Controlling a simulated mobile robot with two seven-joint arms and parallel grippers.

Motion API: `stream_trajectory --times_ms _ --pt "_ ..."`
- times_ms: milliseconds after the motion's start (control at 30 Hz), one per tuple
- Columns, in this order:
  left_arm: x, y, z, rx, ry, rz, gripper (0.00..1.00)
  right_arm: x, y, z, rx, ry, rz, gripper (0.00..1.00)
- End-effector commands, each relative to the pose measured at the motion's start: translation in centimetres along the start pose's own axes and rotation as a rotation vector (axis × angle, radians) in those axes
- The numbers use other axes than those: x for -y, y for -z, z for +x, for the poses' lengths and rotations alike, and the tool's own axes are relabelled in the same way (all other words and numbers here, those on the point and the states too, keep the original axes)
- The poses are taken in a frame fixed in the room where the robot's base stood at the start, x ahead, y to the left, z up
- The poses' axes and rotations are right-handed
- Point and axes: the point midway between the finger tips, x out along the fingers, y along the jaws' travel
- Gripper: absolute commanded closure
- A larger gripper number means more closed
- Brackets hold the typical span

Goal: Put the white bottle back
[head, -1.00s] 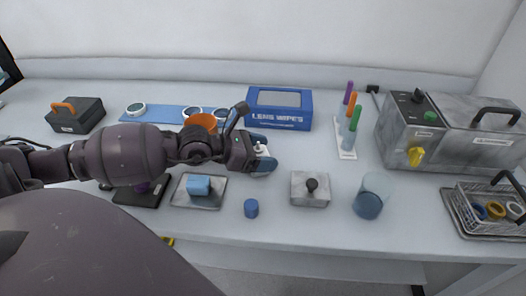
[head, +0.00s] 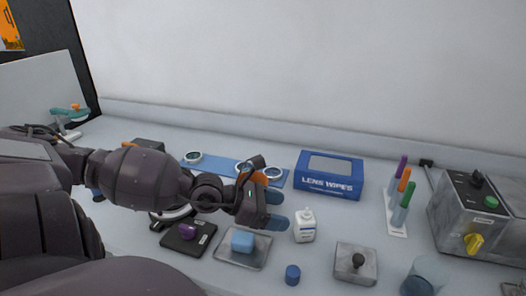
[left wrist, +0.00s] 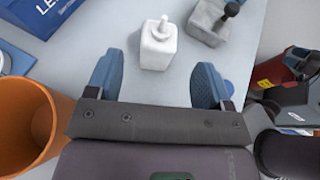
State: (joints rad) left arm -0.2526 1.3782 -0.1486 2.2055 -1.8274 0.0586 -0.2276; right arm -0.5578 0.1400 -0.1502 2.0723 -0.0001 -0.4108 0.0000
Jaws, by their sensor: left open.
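The white bottle (head: 305,226), with a nozzle on top and a label, stands upright on the bench in the head view. It also shows in the left wrist view (left wrist: 158,46). My left gripper (head: 279,210) is open and empty, just left of the bottle. Its blue fingertips point toward the bottle and are apart from it. In the left wrist view the bottle stands beyond and between the two spread fingers (left wrist: 158,78). My right gripper is not in view.
A blue lens wipes box (head: 329,175) stands behind the bottle. A metal block with a black knob (head: 356,264) and a blue cap (head: 292,275) are in front. A tray with a blue block (head: 242,243) lies front left. An orange cup (left wrist: 30,125) is close beside my left gripper.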

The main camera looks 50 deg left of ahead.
Motion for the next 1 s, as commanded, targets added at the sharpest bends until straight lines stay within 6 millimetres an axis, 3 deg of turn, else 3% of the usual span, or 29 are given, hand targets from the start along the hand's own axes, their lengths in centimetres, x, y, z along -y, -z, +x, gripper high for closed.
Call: stream_trajectory --times_ms 500,1000 --pt "0.0 0.0 -2.9 -0.003 0.0 0.001 0.26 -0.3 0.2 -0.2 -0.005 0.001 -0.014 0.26" --pt "0.0 0.0 -3.2 0.0 0.0 -0.001 0.26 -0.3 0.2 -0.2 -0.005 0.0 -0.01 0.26"
